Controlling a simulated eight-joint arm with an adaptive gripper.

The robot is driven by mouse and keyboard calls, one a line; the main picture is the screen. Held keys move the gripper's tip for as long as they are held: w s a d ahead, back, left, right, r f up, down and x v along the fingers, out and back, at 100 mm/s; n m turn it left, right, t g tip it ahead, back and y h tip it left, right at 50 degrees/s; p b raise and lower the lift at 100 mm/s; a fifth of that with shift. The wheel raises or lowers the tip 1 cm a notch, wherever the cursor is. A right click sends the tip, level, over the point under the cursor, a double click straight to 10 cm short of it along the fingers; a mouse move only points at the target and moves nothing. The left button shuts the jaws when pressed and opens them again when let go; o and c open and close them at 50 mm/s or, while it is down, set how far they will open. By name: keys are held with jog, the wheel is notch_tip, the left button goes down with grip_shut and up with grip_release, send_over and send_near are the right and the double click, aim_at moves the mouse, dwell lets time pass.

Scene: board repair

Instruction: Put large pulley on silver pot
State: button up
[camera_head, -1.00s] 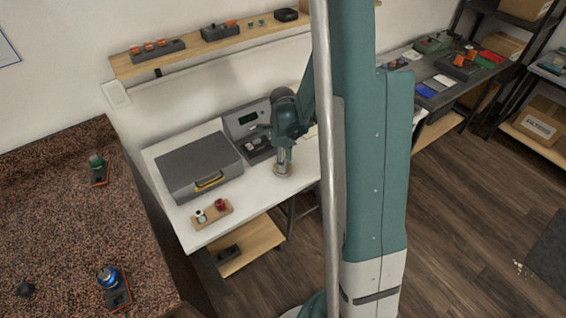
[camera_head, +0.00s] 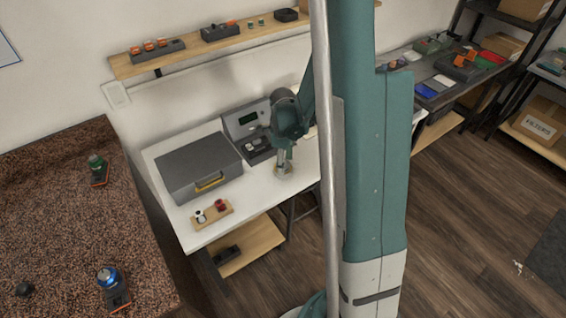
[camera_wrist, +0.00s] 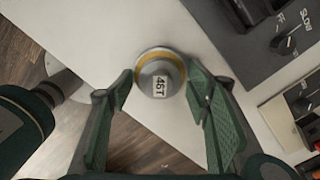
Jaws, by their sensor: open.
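A round grey piece with a golden band and a "45T" label (camera_wrist: 160,84) lies on the white table; it looks like the large pulley. It also shows in the head view (camera_head: 283,172), under my gripper (camera_head: 285,160). In the wrist view my gripper (camera_wrist: 160,95) is open, with one green finger on each side of the piece. I cannot tell whether the fingers touch it. No silver pot can be made out with certainty. A small wooden board (camera_head: 212,215) near the table's front left holds a white-and-black piece (camera_head: 200,216) and a red piece (camera_head: 220,205).
A speckled counter (camera_head: 60,220) at left holds a blue-topped piece (camera_head: 108,276) and a green-topped piece (camera_head: 96,163). Free table lies right of the board.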

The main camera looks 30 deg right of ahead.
jog(key=shift+r, duration=0.15)
notch_tip(320, 180, up, 12)
jog(key=p, duration=0.2)
dwell(0.5)
dwell(0.4)
jog(key=s+a+r+n+t, duration=0.2)
jog(key=s+a+r+n, duration=0.1)
jog(key=a+r+n, duration=0.35)
jog(key=s+a+r+n+t, duration=0.1)
jog(key=s+a+r+n, duration=0.3)
jog(key=a+r+n, duration=0.3)
jog(key=s+a+r+n+t, duration=0.4)
jog(key=s+a+r+n, duration=0.3)
jog(key=s+a+n, duration=0.2)
jog(key=s+n, duration=0.2)
jog(key=n, duration=0.2)
dwell(0.3)
